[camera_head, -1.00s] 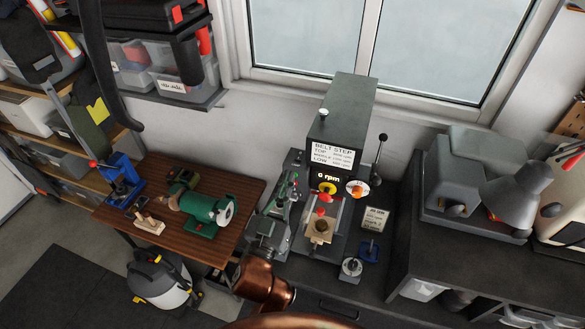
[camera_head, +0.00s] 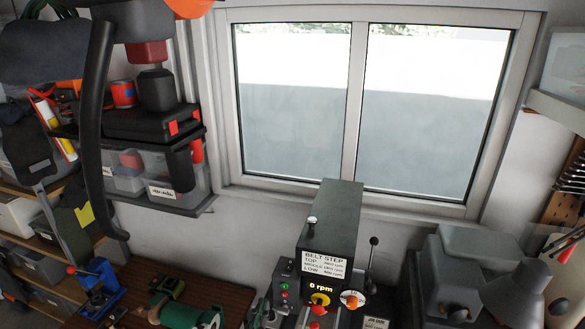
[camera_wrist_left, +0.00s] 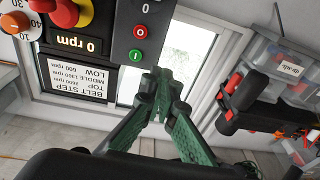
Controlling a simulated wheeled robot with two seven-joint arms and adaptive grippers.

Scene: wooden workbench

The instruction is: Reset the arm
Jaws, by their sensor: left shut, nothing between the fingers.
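My left gripper (camera_wrist_left: 161,90) shows in the left wrist view with its two green fingers brought together at the tips. It is shut and empty. In that view the drill press's control panel (camera_wrist_left: 120,45) with red and green buttons is beyond the fingers, toward the upper left. In the head view the dark drill press (camera_head: 334,222) stands below the window, its display reading 0 rpm. Only a small part near the bottom edge may be my left gripper there; the arm is cut off. My right gripper is in neither view.
A green bench machine (camera_head: 190,316) and a blue press (camera_head: 97,285) stand on the wooden bench at lower left. A shelf with clear bins (camera_head: 177,185) hangs at left. A grey machine (camera_head: 465,275) with a lamp stands at right.

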